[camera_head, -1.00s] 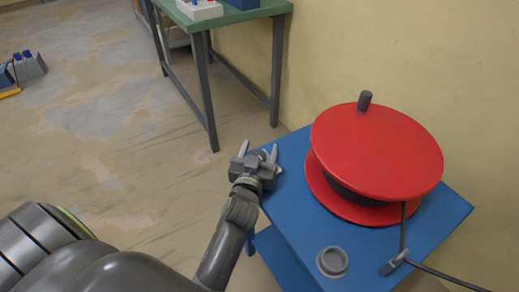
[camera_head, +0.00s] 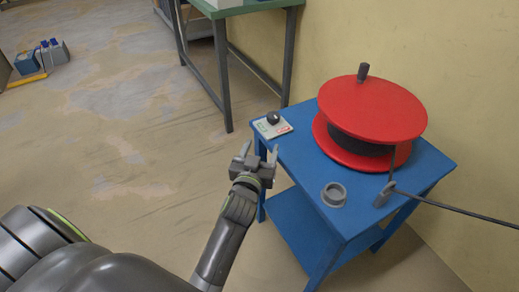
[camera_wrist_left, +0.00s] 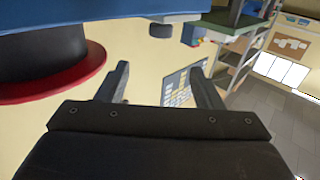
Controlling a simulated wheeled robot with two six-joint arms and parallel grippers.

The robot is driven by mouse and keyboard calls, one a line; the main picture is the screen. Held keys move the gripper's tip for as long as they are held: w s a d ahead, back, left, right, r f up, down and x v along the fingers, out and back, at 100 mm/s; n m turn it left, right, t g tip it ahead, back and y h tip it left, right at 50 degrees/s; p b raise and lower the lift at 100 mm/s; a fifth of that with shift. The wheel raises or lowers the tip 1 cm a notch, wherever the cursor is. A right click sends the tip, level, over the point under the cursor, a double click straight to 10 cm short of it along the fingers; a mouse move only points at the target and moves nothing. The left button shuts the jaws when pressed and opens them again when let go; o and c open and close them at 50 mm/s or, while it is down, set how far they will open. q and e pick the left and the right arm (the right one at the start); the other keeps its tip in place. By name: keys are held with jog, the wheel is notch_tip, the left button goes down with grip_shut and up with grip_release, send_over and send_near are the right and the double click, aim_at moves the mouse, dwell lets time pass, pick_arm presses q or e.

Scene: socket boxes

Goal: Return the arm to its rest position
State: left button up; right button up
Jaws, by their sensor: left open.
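My left gripper (camera_head: 259,156) is open and empty in the head view. It is beside the left edge of the blue table (camera_head: 300,160), apart from the things on it. In the left wrist view its two spread fingers (camera_wrist_left: 160,88) have nothing between them. A small white box with a black knob (camera_head: 272,124) sits on the table's far left corner, just beyond the fingertips. My right gripper is not in view.
A red cable reel (camera_head: 372,112) stands on the blue table, with a grey ring (camera_head: 334,194) and a cable plug (camera_head: 384,194) near the front. A green-topped table (camera_head: 240,8) stands behind. Blue and grey boxes (camera_head: 42,56) lie on the open floor at left.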

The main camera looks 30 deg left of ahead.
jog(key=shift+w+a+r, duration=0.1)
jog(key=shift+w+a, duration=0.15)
pick_arm(q)
jog(key=s+a+f+g, duration=0.2)
jog(key=s+f+g, duration=0.2)
jog(key=s+f, duration=0.45)
jog(key=s+a+f+g, duration=0.2)
jog(key=s+f+g, duration=0.3)
jog(key=f, duration=0.7)
jog(key=s+f+g+p, duration=0.2)
jog(key=s+f+p, duration=0.2)
jog(key=s, duration=0.6)
jog(key=s+a+f+m+g+h+p, duration=0.1)
jog(key=s+f+g+p, duration=0.2)
jog(key=s+p, duration=0.5)
jog(key=s+a+f+g+h+p, duration=0.1)
jog(key=s+f+p, duration=0.5)
jog(key=s, duration=0.8)
jog(key=shift+s+a+m+g, duration=0.15)
jog(key=shift+a+m+g, duration=0.15)
jog(key=shift+g, duration=0.4)
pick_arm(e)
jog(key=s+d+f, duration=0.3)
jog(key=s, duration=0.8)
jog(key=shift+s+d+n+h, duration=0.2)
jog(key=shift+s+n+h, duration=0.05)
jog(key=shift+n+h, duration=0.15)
